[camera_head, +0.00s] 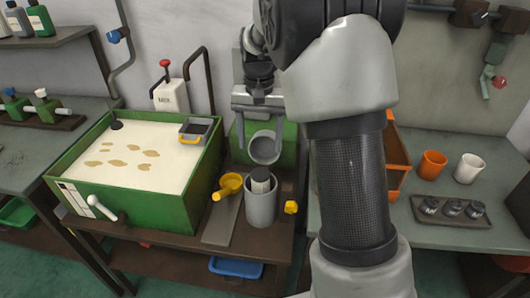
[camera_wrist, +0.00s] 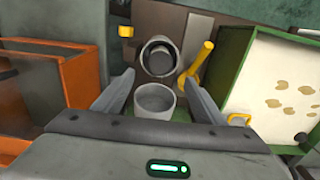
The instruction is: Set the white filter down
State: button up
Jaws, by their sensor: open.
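A pale grey-white open cup (camera_head: 264,148), the likeliest white filter, shows just below my gripper (camera_head: 259,112) in the head view. It looks tilted there, and I cannot tell what supports it. In the wrist view, the cup (camera_wrist: 155,99) lies between the two spread fingers of my gripper (camera_wrist: 157,100), with gaps at both sides. My gripper is open. A grey cylinder (camera_head: 262,209) with a dark-topped pale piece inside stands below the cup on the brown bench. It also shows just beyond the cup in the wrist view (camera_wrist: 158,76).
A green-sided tank (camera_head: 180,216) of pale liquid is left of the cylinder, with a yellow-handled tool (camera_head: 226,187) between them. Orange crates (camera_head: 397,150) stand right. An orange cup (camera_head: 432,164), a white cup (camera_head: 469,167) and a tray (camera_head: 430,217) are on the right bench.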

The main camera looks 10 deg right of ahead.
jog(key=s+r+n+t, duration=0.2)
jog(key=s+r+t, duration=0.1)
jog(key=s+r, duration=0.95)
jog(key=s+f+n+t, duration=0.1)
jog(key=s+n+t, duration=0.1)
jog(key=s, duration=1.1)
jog(key=shift+s+f+t, duration=0.15)
jog(key=shift+f+t, duration=0.05)
jog(key=shift+t, duration=0.1)
